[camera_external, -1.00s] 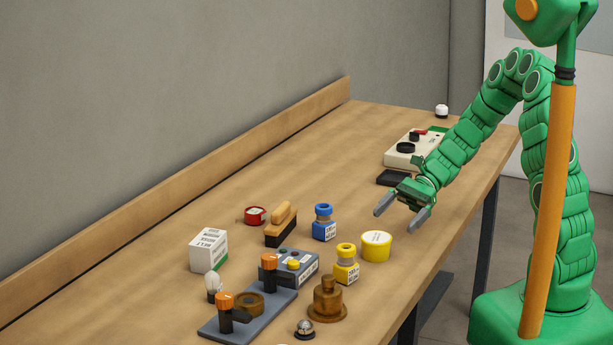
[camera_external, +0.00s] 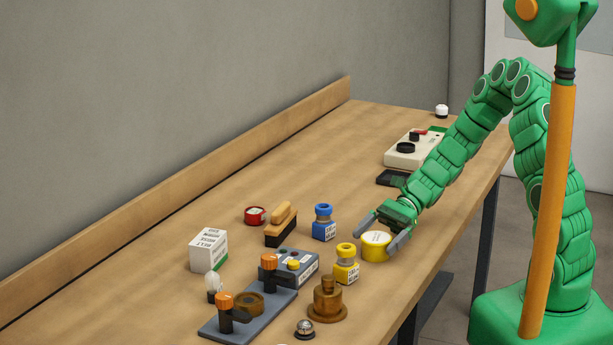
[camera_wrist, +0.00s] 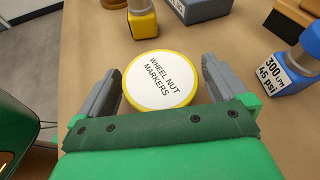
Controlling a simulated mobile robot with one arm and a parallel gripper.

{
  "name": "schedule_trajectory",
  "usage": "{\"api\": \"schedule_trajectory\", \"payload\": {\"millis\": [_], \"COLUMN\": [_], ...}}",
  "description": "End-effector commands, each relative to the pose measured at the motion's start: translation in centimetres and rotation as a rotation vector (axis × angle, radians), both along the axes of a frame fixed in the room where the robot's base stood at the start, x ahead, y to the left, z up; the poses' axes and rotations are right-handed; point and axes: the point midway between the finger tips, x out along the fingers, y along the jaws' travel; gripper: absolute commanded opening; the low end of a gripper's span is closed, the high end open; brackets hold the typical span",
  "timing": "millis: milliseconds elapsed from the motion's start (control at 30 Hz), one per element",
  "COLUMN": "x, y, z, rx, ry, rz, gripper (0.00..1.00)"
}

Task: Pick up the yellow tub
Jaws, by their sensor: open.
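The yellow tub (camera_external: 375,249) is a short round tub with a white lid, standing on the workbench near its front edge. In the wrist view the yellow tub (camera_wrist: 160,80) shows its lid, printed "WHEEL NUT MARKERS". My gripper (camera_external: 379,236) is open around the tub, one grey finger on either side of it. In the wrist view my gripper (camera_wrist: 160,78) shows a small gap between each finger and the tub.
A yellow-capped bottle (camera_external: 346,264) stands close to the tub, and a blue-capped bottle (camera_external: 324,223) stands behind and left. A brown metal knob piece (camera_external: 327,300) and a grey clamp fixture (camera_external: 248,310) lie toward the front. The bench (camera_external: 430,215) is clear to the right.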

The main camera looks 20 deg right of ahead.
Motion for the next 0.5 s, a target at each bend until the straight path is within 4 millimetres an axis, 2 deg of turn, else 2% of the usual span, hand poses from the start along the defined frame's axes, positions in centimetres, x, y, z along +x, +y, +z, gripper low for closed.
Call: {"api": "schedule_trajectory", "payload": {"millis": [267,500], "x": [-0.17,-0.18], "y": [0.34,0.33], "z": [-0.19,-0.19], "rx": [-0.001,-0.001], "ry": [-0.001,0.0], "rz": [-0.001,0.0], "gripper": [1.0,0.63]}}
